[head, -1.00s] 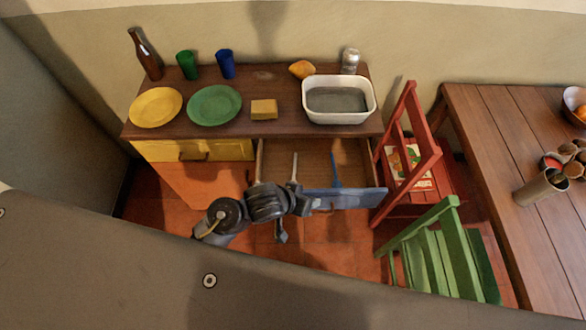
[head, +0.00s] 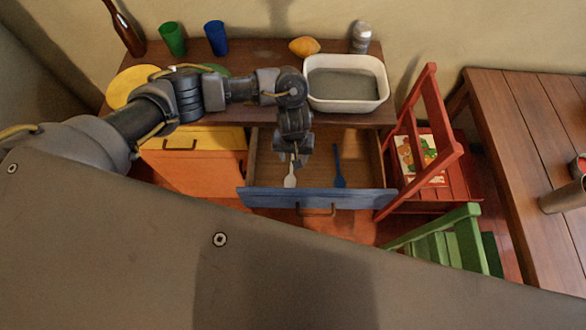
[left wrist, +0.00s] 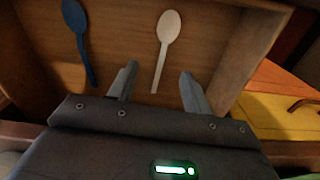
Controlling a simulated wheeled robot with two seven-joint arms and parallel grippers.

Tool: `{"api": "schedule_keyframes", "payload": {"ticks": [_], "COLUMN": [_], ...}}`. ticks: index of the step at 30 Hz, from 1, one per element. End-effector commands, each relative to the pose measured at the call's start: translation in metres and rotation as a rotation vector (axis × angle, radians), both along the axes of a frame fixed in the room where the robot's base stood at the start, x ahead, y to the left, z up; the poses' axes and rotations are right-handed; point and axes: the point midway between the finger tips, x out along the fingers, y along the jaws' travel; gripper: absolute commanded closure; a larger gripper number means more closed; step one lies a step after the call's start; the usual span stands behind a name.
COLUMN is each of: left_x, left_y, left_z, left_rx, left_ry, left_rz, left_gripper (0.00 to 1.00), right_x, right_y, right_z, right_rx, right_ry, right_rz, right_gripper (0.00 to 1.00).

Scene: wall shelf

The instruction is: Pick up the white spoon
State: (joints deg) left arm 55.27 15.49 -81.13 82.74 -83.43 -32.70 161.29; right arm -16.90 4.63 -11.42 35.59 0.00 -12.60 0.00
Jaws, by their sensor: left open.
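The white spoon (head: 290,179) lies in the open blue-fronted drawer (head: 318,198), partly hidden by my gripper in the head view. In the left wrist view the white spoon (left wrist: 167,42) lies on the wooden drawer floor, its bowl pointing away from my gripper. My left gripper (head: 290,157) reaches down over the drawer from above. In the left wrist view the left gripper (left wrist: 158,78) is open and empty, with the spoon's handle end lying between the lines of its two fingers. I cannot tell the exact height above the spoon. My right gripper is in neither view.
A blue spoon (head: 338,166) lies beside the white one; it also shows in the left wrist view (left wrist: 76,28). The drawer's side walls stand close on both sides. A white basin (head: 346,104) sits on the cabinet top above. A red chair (head: 441,165) stands at the right.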

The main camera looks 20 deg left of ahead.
Motion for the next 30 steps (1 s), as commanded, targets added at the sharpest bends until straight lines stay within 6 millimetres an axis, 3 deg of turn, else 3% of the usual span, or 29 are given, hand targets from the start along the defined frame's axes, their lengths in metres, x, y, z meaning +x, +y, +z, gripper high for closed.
{"api": "schedule_keyframes", "payload": {"ticks": [5,10,15,23,30], "left_x": [-0.001,-0.002,-0.001,-0.001,-0.004], "left_y": [0.006,0.007,0.006,0.005,0.007], "left_z": [-0.007,-0.036,-0.052,-0.060,-0.095], "left_rx": [0.007,0.005,0.005,0.005,0.006], "left_ry": [0.003,0.005,0.002,0.001,0.001], "left_rz": [0.016,0.019,0.016,0.013,0.013], "left_gripper": [0.51,0.51,0.51,0.51,0.51], "right_x": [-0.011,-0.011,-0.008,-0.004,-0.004], "right_y": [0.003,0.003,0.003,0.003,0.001], "right_z": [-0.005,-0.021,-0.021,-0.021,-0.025], "right_rx": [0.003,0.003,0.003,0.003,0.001], "right_ry": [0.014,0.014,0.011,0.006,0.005], "right_rz": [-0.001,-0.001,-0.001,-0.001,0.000], "right_gripper": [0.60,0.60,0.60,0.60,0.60]}}
